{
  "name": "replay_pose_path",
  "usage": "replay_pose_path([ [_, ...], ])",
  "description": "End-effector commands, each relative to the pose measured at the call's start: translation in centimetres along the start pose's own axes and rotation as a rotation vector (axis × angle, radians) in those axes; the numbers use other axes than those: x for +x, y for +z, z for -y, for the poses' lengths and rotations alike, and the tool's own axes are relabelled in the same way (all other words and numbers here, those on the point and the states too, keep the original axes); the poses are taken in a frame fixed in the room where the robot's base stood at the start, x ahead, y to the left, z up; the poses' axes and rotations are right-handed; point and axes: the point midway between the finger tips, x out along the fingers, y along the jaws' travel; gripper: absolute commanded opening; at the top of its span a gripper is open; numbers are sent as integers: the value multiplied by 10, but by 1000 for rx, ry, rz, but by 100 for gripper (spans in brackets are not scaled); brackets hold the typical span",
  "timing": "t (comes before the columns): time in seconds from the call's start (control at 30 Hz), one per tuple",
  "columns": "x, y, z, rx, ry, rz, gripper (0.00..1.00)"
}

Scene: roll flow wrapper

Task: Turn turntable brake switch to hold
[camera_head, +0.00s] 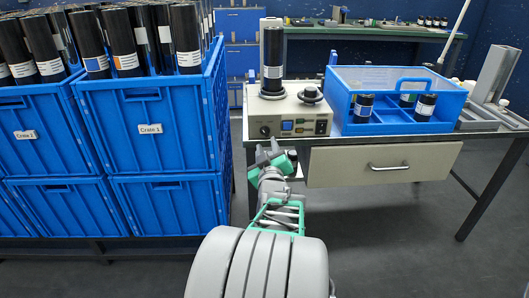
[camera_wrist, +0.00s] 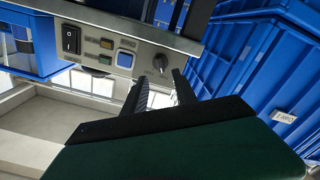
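The beige turntable unit (camera_head: 290,112) stands on the bench with a dark roll (camera_head: 273,50) upright on its platter. Its front panel has a round knob (camera_head: 265,130) at the left, small buttons around a blue one (camera_head: 287,126), and a black rocker switch (camera_head: 321,127) at the right. The wrist view shows the panel turned over, with the knob (camera_wrist: 160,62) at right and the rocker (camera_wrist: 70,38) at left. No readable label shows which is the brake switch. My gripper (camera_wrist: 163,76) is open and empty, its fingertips just short of the knob; contact is not visible. My gripper (camera_head: 268,150) is below the panel's left part.
Stacked blue crates (camera_head: 150,130) full of dark rolls stand close on the left. A blue bin (camera_head: 400,125) with several rolls is right of the unit. A drawer (camera_head: 385,165) hangs under the bench. Open floor (camera_head: 400,240) lies at the front right.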

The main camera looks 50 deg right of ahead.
Motion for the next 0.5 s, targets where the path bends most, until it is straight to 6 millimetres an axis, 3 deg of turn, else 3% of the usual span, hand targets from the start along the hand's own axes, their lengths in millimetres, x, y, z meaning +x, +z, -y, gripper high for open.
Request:
replay_pose_path([
  [0.3, 57, -1, 2, 0, -4, 0, 34],
  [0.5, 72, -3, 1, 2, -3, 0, 34],
])
